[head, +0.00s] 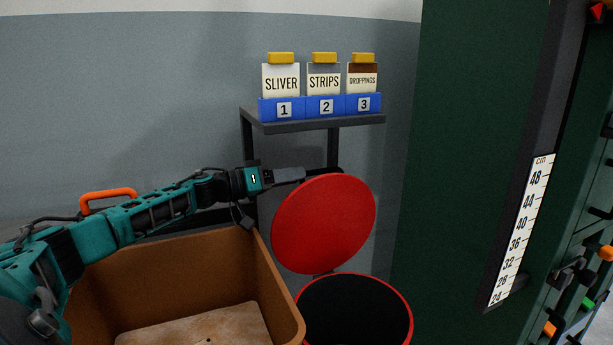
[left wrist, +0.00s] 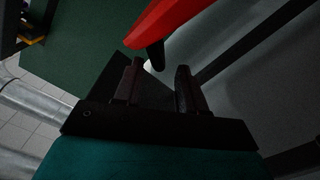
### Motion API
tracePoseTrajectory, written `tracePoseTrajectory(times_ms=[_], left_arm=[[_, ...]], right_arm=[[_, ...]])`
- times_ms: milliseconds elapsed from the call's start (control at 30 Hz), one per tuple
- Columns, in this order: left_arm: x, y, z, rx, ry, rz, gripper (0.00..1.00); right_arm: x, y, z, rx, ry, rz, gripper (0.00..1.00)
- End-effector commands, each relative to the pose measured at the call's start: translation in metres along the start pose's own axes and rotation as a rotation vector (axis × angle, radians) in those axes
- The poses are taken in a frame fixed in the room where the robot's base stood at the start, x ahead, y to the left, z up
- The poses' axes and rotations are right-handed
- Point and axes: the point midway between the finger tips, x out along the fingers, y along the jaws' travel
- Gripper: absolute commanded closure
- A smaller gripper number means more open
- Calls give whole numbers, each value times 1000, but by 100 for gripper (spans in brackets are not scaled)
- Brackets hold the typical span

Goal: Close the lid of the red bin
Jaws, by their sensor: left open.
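The red bin (head: 408,318) stands at the lower middle of the head view, with its round dark mouth uncovered. Its round red lid (head: 323,224) stands open, nearly upright and leaning over the far side of the mouth. My left gripper (head: 322,173) reaches in from the left to the lid's upper edge; its fingertips are partly hidden behind the lid. In the left wrist view my left gripper (left wrist: 157,72) has its two dark fingers apart with nothing between them. The red lid's edge (left wrist: 172,18) lies just beyond the fingertips; whether they touch, I cannot tell. My right gripper is out of view.
A brown open box (head: 272,275) stands left of the bin, under my left arm. A dark green machine (head: 470,120) with a centimetre scale (head: 522,230) rises at right.

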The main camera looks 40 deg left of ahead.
Motion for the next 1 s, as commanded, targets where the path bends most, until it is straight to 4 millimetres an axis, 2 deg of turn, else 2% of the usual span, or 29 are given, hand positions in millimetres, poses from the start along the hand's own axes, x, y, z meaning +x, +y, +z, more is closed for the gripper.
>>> tracePoseTrajectory(times_ms=[200, 400, 767, 1000], left_arm=[[24, 0, 0, 0, 3, 1, 60], [38, 0, 0, -1, 1, 1, 60], [42, 0, 0, 1, -1, 0, 60], [42, 0, 0, 1, -1, 0, 80]], right_arm=[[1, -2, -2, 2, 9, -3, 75], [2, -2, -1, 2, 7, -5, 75], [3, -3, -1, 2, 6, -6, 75], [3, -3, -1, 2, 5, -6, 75]])
